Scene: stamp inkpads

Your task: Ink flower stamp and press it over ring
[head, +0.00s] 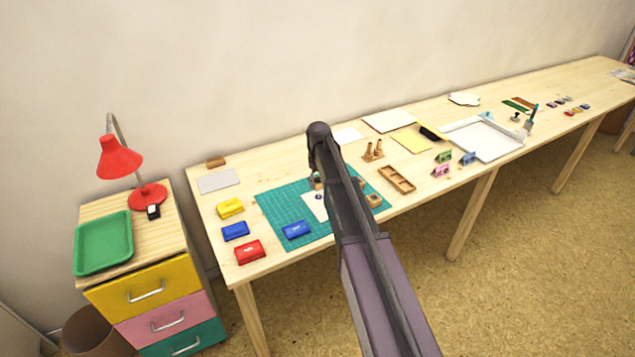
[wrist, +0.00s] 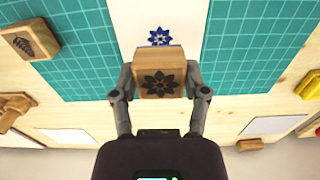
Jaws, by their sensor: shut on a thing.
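My gripper (wrist: 160,85) is shut on a wooden stamp block (wrist: 160,58) with a dark flower picture on its near face. The block is over the white paper (wrist: 137,18), right beside a blue flower print (wrist: 159,36). I cannot tell whether it touches the paper. The stamp's underside is hidden, and no separate ring is clear. In the head view my gripper (head: 314,181) is partly behind my arm, over the paper (head: 310,207) on the green mat (head: 275,208). A blue inkpad (head: 297,229) lies on the mat, left of the paper.
Yellow (head: 230,208), blue (head: 235,231) and red (head: 250,251) inkpads line the table left of the mat. A leaf stamp block (wrist: 30,40) stands at left in the wrist view. A wooden tray (head: 398,180) lies right of my arm.

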